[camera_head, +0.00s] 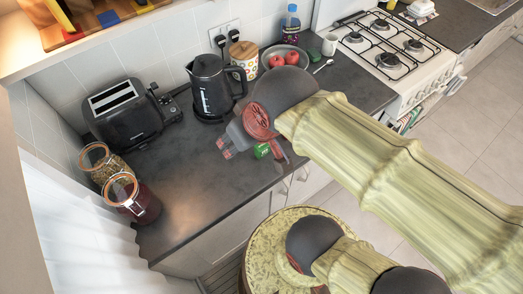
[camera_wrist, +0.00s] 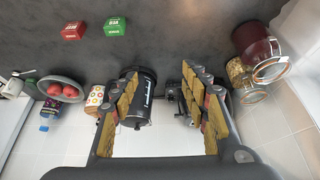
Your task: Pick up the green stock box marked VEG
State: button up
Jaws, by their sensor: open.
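The green box (camera_wrist: 116,26) lies on the dark counter in the wrist view, its white label seen upside down and too small to read surely. In the head view the green box (camera_head: 262,151) is partly hidden by my gripper. My gripper (camera_head: 252,152) is over the counter, with its fingers spread. In the wrist view my gripper (camera_wrist: 161,74) is open with nothing between its fingertips; the green box lies beyond them, up and to the left, apart from both fingers.
A red box (camera_wrist: 73,30) lies just left of the green one. A black kettle (camera_head: 212,88), toaster (camera_head: 128,112), clip-top jars (camera_head: 131,197) and fruit bowl (camera_head: 285,62) line the counter. The gas hob (camera_head: 388,45) is right. The counter's front middle is clear.

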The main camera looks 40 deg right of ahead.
aim_at(260, 150)
jog(key=z, duration=0.55)
jog(key=k+l+u, duration=0.25)
jog(key=k+l, duration=0.15)
jog(key=k+l+u, duration=0.25)
jog(key=k, duration=0.35)
